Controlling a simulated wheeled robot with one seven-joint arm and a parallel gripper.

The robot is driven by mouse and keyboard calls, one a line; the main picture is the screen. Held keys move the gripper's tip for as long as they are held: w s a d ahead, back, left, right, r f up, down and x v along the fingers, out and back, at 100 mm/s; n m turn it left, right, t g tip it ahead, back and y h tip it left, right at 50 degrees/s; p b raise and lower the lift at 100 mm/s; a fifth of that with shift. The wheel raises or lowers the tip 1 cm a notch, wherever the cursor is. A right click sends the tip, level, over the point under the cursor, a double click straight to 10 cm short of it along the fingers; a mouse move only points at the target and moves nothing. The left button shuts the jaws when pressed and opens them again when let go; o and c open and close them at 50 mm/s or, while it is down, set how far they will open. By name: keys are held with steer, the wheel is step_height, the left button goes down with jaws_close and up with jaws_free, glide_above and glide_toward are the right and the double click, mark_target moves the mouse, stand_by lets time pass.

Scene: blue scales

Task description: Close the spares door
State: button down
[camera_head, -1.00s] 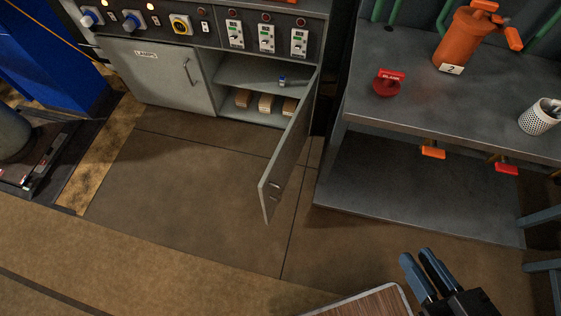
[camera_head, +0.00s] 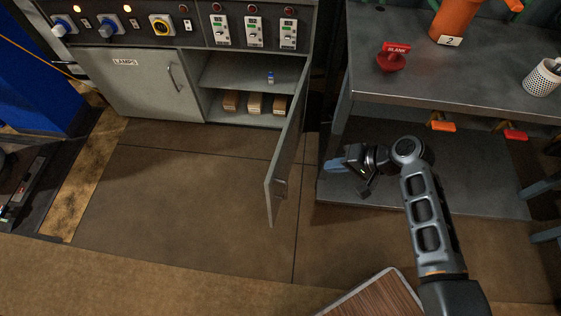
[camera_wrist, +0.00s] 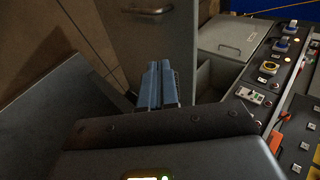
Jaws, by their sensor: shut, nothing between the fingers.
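The spares door (camera_head: 287,150) is a grey panel hinged at the right side of the cabinet. It stands wide open, swung out toward me, with its handle (camera_head: 281,188) near its free edge. In the wrist view the door (camera_wrist: 152,50) fills the upper middle, with its handle (camera_wrist: 147,10) at the top. My gripper (camera_head: 332,166) is to the right of the door, apart from it in the head view, with blue fingers pointing left. The fingers (camera_wrist: 158,82) are together and empty. The wrist view does not show clearly whether they touch the door.
The open compartment holds several wooden blocks (camera_head: 253,104) and a small blue item (camera_head: 270,77). The LAMPS door (camera_head: 142,82) beside it is shut. A grey bench (camera_head: 455,80) with a lower shelf stands close on the right. The floor (camera_head: 190,190) left of the open door is clear.

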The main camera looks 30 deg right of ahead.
steer(key=w+r+y, duration=0.1)
steer(key=w, duration=0.2)
steer(key=b, duration=0.1)
glide_toward(278, 160)
steer(key=s+f+x, duration=0.1)
steer(key=x, duration=0.4)
steer(key=shift+w+a+r, duration=0.3)
steer(key=shift+w+a, duration=0.05)
steer(key=shift+w, duration=0.3)
